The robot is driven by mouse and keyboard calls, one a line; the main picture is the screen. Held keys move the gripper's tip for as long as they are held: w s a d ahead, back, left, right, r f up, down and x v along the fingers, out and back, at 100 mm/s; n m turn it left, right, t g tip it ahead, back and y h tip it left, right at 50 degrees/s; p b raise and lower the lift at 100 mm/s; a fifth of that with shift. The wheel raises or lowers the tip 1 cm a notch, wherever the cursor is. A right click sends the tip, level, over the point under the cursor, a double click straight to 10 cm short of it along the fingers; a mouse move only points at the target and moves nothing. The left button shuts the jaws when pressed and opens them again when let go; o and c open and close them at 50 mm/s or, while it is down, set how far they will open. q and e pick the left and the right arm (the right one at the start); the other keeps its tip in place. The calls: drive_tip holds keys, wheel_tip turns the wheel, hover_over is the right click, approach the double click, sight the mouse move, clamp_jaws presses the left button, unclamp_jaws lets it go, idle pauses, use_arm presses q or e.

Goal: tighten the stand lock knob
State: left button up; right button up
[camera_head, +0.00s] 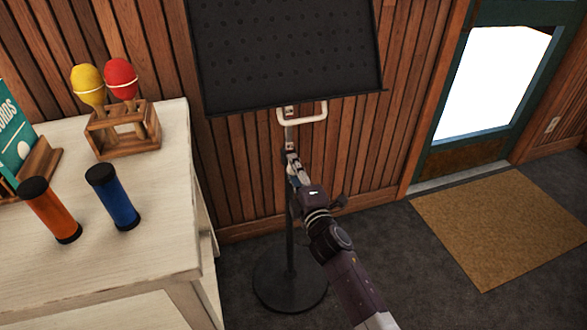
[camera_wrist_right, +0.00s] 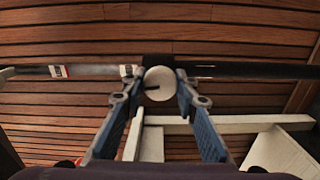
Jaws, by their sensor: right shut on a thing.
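A black music stand with a perforated desk (camera_head: 285,55) stands against the wood-slat wall. Its thin pole runs down to a round black base (camera_head: 290,283) on the floor. My right gripper (camera_head: 291,160) reaches the upper pole from below right, a little under the desk. In the right wrist view, the pale round lock knob (camera_wrist_right: 160,83) with a dark slot mark sits at the stand's pole (camera_wrist_right: 95,71). The fingers of my right gripper (camera_wrist_right: 158,88) are shut on the knob from both sides. In the head view the gripper mostly hides the knob. My left gripper is not in view.
A pale handle (camera_head: 303,115) hangs just under the desk. At left, a white cabinet (camera_head: 160,235) carries maracas in a wooden holder (camera_head: 125,133) and orange (camera_head: 50,210) and blue (camera_head: 113,197) shakers. A brown doormat (camera_head: 505,225) lies by the door at right.

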drive_tip(key=o, duration=1.2)
drive_tip(key=shift+c, duration=0.2)
drive_tip(key=shift+d, duration=0.1)
drive_tip(key=v, duration=1.2)
